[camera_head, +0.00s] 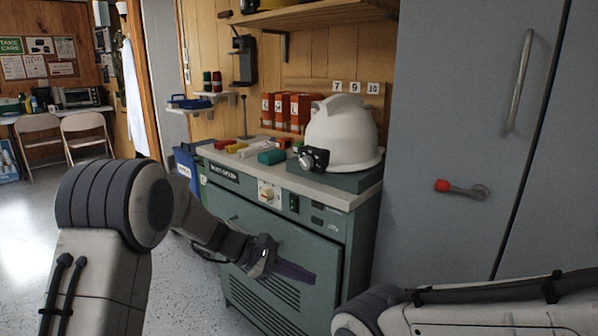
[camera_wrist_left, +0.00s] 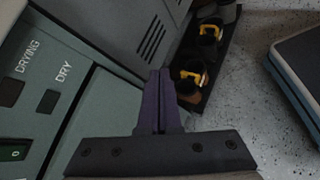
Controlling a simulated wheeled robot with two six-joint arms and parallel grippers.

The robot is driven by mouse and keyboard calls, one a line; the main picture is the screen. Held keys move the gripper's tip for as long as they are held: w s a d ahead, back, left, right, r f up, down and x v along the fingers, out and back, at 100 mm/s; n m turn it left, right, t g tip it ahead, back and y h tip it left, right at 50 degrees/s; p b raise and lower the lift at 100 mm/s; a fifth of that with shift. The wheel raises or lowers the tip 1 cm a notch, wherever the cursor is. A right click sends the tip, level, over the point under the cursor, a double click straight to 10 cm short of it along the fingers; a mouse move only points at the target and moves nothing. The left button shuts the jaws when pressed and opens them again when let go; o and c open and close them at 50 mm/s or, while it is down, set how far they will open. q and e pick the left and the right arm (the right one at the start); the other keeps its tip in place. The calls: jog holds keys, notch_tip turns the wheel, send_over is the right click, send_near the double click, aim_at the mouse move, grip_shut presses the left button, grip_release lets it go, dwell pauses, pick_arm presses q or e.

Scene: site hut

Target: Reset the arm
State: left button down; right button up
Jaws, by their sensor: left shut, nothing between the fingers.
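My left arm comes in from the left of the head view and reaches across the front of a green drying cabinet (camera_head: 285,236). My left gripper (camera_head: 312,277) is shut with its dark purple fingers together and nothing between them, in front of the cabinet's door. In the left wrist view the closed fingers (camera_wrist_left: 160,78) point toward the cabinet's lower front, with its labelled panel (camera_wrist_left: 50,100) at the left. My right arm (camera_head: 480,310) shows at the lower right of the head view; its gripper is out of view.
A white helmet (camera_head: 340,135) with a headlamp (camera_head: 313,158) stands on the cabinet top beside several small coloured items. A tall grey locker (camera_head: 450,130) with a red-knobbed handle (camera_head: 460,188) stands right. Dark items with yellow parts (camera_wrist_left: 192,80) lie near the floor. Open floor (camera_head: 30,230) lies left.

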pick_arm(q)
jog(key=s+d+r+m+g+y, duration=0.1)
jog(key=s+d+m+g+y, duration=0.15)
jog(key=s, duration=0.45)
jog(key=s+d+m+g+y, duration=0.1)
jog(key=s+m, duration=0.3)
jog(key=s, duration=0.3)
jog(key=s+a+f+m+t+y, duration=0.1)
jog(key=s+a+m+y, duration=0.25)
jog(key=s+m, duration=0.4)
jog(key=s+a+m+t+y, duration=0.1)
jog(key=s+a+m+y, duration=0.2)
jog(key=s+a+m, duration=0.45)
notch_tip(320, 180, up, 29)
jog(key=s+d+p, duration=0.2)
jog(key=p, duration=2.7)
jog(key=shift+f+n+y, duration=0.2)
jog(key=shift+n+y, duration=0.1)
jog(key=shift+n, duration=0.05)
jog(key=shift+s+t, duration=0.1)
jog(key=shift+t, duration=0.15)
